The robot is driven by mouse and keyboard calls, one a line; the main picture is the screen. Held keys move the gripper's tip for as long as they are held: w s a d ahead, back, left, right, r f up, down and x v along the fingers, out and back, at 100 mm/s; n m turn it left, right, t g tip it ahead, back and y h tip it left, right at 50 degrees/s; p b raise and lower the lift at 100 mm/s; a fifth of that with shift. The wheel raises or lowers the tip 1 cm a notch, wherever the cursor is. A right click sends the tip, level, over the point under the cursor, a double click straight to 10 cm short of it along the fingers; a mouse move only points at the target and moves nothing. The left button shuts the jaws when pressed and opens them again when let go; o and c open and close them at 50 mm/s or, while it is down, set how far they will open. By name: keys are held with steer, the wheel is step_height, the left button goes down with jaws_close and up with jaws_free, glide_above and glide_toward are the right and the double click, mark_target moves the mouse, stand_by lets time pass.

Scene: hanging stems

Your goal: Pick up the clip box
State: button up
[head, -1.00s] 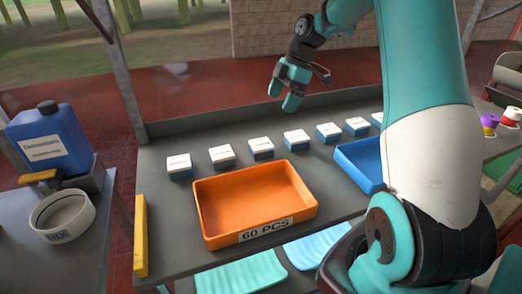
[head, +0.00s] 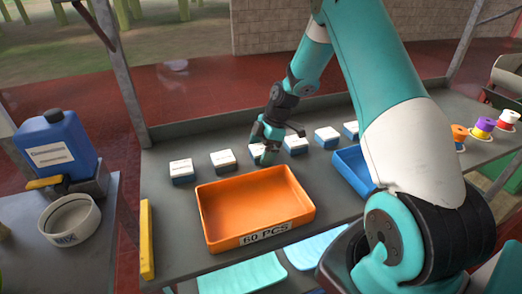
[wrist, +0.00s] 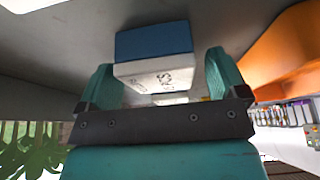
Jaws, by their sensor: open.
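Several small clip boxes with white tops and blue lower parts stand in a row on the grey bench behind the orange tray. My gripper (head: 262,143) is down at the third box from the left, a clip box (head: 257,150) that it partly hides. In the wrist view this clip box (wrist: 155,45) sits between the two teal fingers of my gripper (wrist: 165,80). The fingers are open, one on each side of the box, with a gap visible at least on the right.
The orange tray (head: 278,234), labelled 60 PCS, is empty just in front of the row. A blue tray (head: 352,166) is to its right, partly behind my arm. Neighbouring clip boxes (head: 223,160) and (head: 296,145) stand close on both sides. A yellow bar (head: 147,240) lies at the left edge.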

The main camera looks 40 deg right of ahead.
steer(key=shift+f, duration=0.1)
steer(key=shift+c, duration=0.4)
steer(key=c, duration=0.9)
